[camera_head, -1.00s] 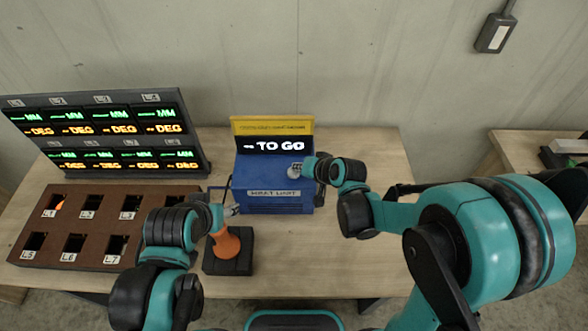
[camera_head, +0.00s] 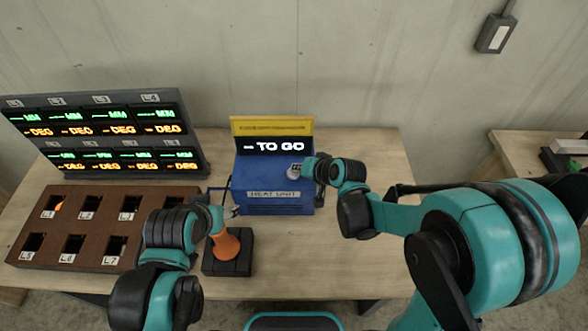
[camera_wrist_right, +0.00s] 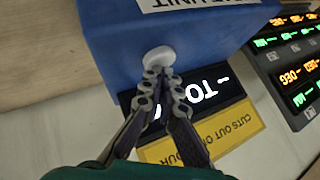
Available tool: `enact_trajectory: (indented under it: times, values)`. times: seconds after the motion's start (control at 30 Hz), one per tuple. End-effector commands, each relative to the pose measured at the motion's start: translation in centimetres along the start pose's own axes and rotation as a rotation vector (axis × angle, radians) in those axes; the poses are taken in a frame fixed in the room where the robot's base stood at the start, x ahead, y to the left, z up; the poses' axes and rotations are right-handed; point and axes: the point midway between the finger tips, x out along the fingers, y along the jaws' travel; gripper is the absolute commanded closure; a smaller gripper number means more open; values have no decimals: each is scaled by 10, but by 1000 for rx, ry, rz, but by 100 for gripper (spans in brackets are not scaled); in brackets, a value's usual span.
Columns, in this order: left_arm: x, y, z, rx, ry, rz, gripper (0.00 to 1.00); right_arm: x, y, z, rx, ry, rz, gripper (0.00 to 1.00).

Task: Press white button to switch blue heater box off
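The blue heater box (camera_head: 262,178) stands on the wooden table, with a "HEAT UNIT" label on its front. Its white button (camera_head: 294,171) is on the top face near the right edge; it also shows in the right wrist view (camera_wrist_right: 159,57). My right gripper (camera_wrist_right: 160,75) has its fingertips together and empty, right at the button's edge; they appear to touch it, but the depth of any press cannot be told. In the head view the right gripper (camera_head: 303,169) is mostly hidden by its wrist. My left gripper (camera_head: 228,211) is low beside the box's left side, its fingers unclear.
A yellow sign (camera_head: 272,126) and a lit "TO GO" display (camera_head: 276,146) stand behind the box. An orange-handled thing (camera_head: 227,243) on a black base is near my left gripper. A brown slotted board (camera_head: 62,219) and a display panel (camera_head: 100,130) fill the left.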

Motion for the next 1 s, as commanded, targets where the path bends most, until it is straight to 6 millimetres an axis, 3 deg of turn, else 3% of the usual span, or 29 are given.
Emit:
enact_trajectory:
  times: [0.27,0.8,1.0]
  values:
    - [-2,0,-2,0,0,0,45,-3,-2,-2,0,-1,0,100]
    - [-37,0,-27,0,0,0,45,-41,-30,-30,1,2,-1,100]
    - [-37,0,-27,0,0,0,45,-42,-30,-31,1,2,-1,100]
